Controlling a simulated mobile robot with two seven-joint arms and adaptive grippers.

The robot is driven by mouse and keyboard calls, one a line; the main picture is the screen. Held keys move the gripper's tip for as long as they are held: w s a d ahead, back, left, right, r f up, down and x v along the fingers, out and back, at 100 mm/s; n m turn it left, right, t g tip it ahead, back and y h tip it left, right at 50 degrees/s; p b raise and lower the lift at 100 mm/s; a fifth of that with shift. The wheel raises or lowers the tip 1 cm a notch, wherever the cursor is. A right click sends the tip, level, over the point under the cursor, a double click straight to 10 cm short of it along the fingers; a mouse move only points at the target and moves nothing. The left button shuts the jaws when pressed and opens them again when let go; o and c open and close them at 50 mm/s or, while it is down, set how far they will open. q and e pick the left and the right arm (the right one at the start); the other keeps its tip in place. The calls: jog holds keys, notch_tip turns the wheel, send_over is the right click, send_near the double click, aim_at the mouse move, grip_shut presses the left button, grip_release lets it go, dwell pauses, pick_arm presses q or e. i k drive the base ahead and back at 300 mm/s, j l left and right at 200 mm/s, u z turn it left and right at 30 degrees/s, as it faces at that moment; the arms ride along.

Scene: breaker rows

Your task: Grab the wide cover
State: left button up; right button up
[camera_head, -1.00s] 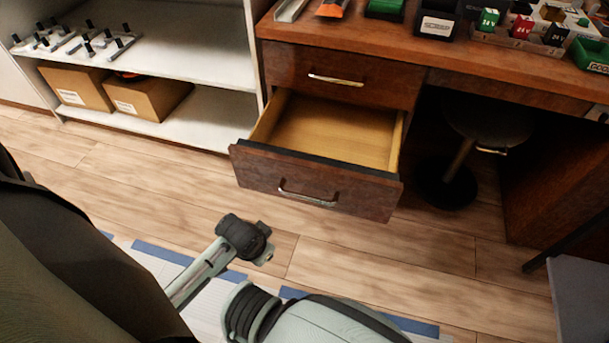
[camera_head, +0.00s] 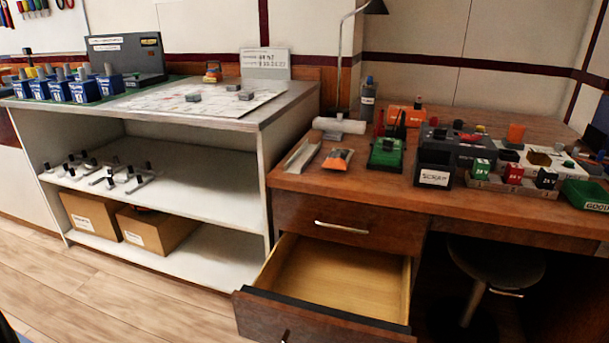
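I cannot tell for sure which thing is the wide cover. A long pale grey channel-shaped piece (camera_head: 301,155) lies at the left end of the wooden desk (camera_head: 330,187). An orange and grey piece (camera_head: 338,159) and a green piece with a dark top (camera_head: 386,153) lie to its right. Below, the lower desk drawer (camera_head: 335,280) is pulled open and its visible inside is empty. Neither of my grippers is in view.
A white shelf unit (camera_head: 170,190) stands left of the desk, with small grey fittings (camera_head: 105,175) and cardboard boxes (camera_head: 155,230) inside. A black SCRAP bin (camera_head: 434,170), small coloured blocks and a green bin (camera_head: 588,194) crowd the desk's right. A dark stool (camera_head: 495,268) stands beneath.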

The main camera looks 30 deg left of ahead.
aim_at(299, 160)
jog(key=j, duration=1.95)
jog(key=j+z, duration=0.3)
jog(key=j, duration=0.15)
jog(key=k+j+z, duration=0.1)
jog(key=j+z, duration=0.2)
jog(key=j, duration=0.1)
